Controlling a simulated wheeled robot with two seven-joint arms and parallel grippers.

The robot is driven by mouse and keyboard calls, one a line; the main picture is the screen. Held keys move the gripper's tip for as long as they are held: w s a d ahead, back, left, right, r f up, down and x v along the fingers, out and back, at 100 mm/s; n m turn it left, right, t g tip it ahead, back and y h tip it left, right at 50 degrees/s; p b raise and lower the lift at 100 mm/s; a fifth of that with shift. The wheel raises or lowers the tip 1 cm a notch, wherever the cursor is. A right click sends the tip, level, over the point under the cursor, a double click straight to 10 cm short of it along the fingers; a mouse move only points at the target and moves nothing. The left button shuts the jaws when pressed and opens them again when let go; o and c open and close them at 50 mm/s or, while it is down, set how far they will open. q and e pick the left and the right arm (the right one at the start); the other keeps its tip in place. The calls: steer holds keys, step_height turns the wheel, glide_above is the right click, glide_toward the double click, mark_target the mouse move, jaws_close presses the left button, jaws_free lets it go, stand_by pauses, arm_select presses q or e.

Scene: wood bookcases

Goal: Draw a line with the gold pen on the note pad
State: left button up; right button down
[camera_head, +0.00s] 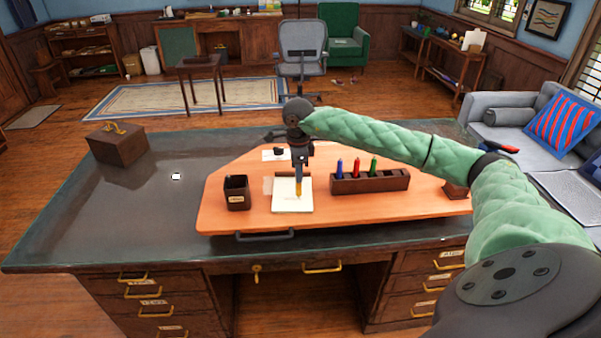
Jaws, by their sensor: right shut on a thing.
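My right arm reaches in from the right across the desk. My right gripper (299,168) points down over the white note pad (291,204) and is shut on the gold pen (299,188). The pen is about upright, with its lower end over or on the pad. I cannot tell whether its tip touches the paper. No line shows on the visible paper. The pad lies on the orange board (370,208) on the desk. My left gripper is not in view.
A dark pen cup (237,194) stands left of the pad. A wooden holder (392,181) with blue, red and green pens stands to its right. A brown box (117,149) sits at the far left of the dark desk (90,222). The desk's left part is mostly clear.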

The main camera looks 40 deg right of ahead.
steer(key=shift+w+a, duration=0.15)
steer(key=shift+a, duration=0.1)
steer(key=shift+w+a, duration=0.1)
steer(key=shift+w+a, duration=0.35)
steer(key=shift+a, duration=0.15)
steer(key=shift+w+a+b, duration=0.15)
steer(key=shift+b, duration=0.2)
steer(key=shift+w+a, duration=0.3)
steer(key=shift+a, duration=0.05)
steer(key=shift+w+a, duration=0.1)
steer(key=shift+a, duration=0.05)
steer(key=shift+w+a+b, duration=0.3)
steer(key=shift+a+b, duration=0.1)
stand_by(0.3)
